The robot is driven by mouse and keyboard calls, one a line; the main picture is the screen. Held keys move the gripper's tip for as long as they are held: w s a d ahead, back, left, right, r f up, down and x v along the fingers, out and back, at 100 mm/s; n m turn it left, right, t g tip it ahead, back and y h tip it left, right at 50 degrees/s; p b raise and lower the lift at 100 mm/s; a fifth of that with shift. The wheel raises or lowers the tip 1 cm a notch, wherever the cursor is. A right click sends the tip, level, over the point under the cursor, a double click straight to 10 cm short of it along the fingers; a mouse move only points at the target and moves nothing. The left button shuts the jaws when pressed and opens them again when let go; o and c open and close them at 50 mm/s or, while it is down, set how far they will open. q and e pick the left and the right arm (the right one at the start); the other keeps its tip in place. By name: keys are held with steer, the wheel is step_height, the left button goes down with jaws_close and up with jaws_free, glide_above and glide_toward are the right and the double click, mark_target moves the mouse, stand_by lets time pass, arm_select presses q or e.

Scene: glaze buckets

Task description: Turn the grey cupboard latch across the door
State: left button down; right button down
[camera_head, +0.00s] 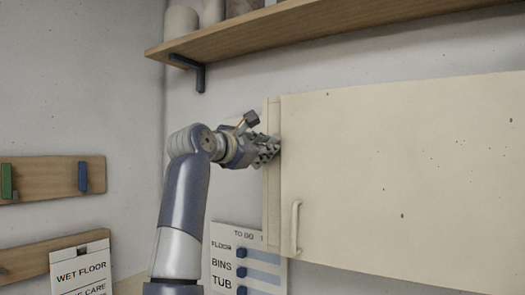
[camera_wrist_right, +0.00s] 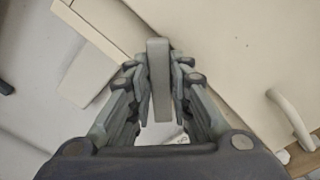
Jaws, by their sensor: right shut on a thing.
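The grey latch (camera_wrist_right: 158,75) is a flat bar in the right wrist view, lying between the fingers of my right gripper (camera_wrist_right: 158,92), which is shut on it. The bar runs up and down that picture, at an angle to the door handle. In the head view my right gripper (camera_head: 266,150) is at the left edge of the cream cupboard door (camera_head: 400,180), above its handle (camera_head: 296,228). There the fingers hide the latch. The handle also shows at the right of the wrist view (camera_wrist_right: 292,118). My left gripper is not in view.
A wooden shelf (camera_head: 330,30) on a dark bracket (camera_head: 200,78) runs above the cupboard. A to-do board (camera_head: 250,258) hangs below left of the door. Wooden peg rails (camera_head: 50,180) and a wet-floor sign (camera_head: 80,272) are at the left. The wall between is bare.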

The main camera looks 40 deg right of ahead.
steer(key=m, duration=0.6)
steer(key=f+m+b, duration=0.1)
steer(key=m, duration=0.2)
steer(key=shift+s+d, duration=0.1)
steer(key=shift+s, duration=0.15)
steer(key=shift+f+m, duration=0.1)
steer(key=shift+m, duration=0.3)
steer(key=c, duration=1.5)
jaws_free()
steer(key=shift+o, duration=0.2)
steer(key=v, duration=1.2)
